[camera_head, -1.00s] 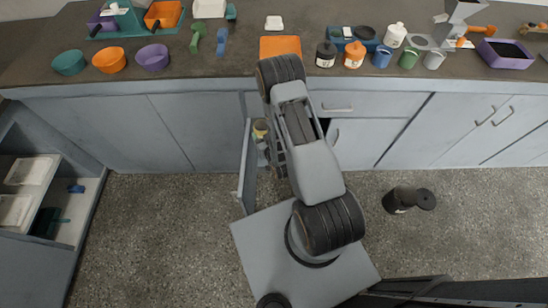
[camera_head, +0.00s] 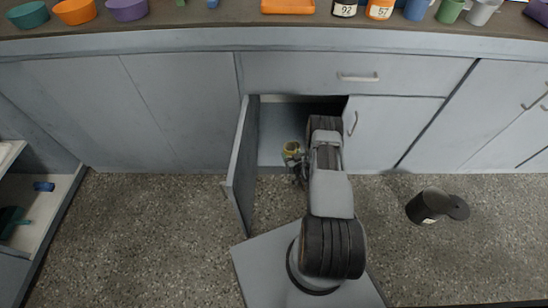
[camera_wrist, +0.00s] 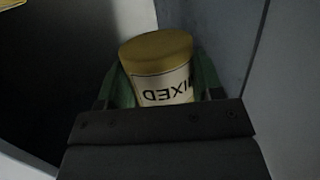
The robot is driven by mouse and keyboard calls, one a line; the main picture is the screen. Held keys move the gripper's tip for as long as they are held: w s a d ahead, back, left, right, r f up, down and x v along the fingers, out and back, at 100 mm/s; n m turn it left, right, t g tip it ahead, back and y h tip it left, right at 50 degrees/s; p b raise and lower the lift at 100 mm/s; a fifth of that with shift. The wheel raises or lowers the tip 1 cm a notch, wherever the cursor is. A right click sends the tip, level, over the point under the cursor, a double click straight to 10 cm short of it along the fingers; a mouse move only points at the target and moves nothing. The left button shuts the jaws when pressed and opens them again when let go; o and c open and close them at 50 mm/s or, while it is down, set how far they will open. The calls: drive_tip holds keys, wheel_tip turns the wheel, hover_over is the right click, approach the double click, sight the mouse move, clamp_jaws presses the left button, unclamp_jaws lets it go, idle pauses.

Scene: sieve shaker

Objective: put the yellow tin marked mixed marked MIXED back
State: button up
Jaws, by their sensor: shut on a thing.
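The yellow tin marked MIXED shows in the wrist view (camera_wrist: 160,62), with a yellow lid and a pale label whose lettering appears upside down. My gripper (camera_wrist: 163,88) is shut on it, one green finger on each side. In the head view the tin (camera_head: 291,149) is small, held in my gripper (camera_head: 297,165) at the front of an open lower cupboard (camera_head: 270,133). The cupboard's door (camera_head: 242,165) stands open toward me, left of the tin. My arm hides the right part of the opening, and the cupboard's inside is dark.
A closed drawer (camera_head: 340,75) lies above the opening, and a closed door (camera_head: 390,130) is to its right. A black container (camera_head: 428,207) stands on the floor at right. Open shelves (camera_head: 40,210) are at far left. Bowls and jars stand on the countertop (camera_head: 220,27).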

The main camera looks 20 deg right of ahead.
drive_tip(key=w+a+f+b, duration=0.2)
drive_tip(key=w+f+b, duration=0.25)
drive_tip(key=w, duration=0.35)
drive_tip(key=b, duration=0.4)
hover_over(275, 155)
drive_tip(key=f, duration=0.5)
drive_tip(key=shift+s+a, duration=0.1)
drive_tip(key=shift+s, duration=0.15)
drive_tip(key=shift+w+f, duration=0.15)
drive_tip(key=shift+f, duration=0.15)
drive_tip(key=shift+f+b, duration=0.75)
drive_tip(key=shift+f, duration=0.65)
drive_tip(key=shift+f, duration=0.2)
drive_tip(key=o, duration=1)
drive_tip(key=shift+o, duration=0.2)
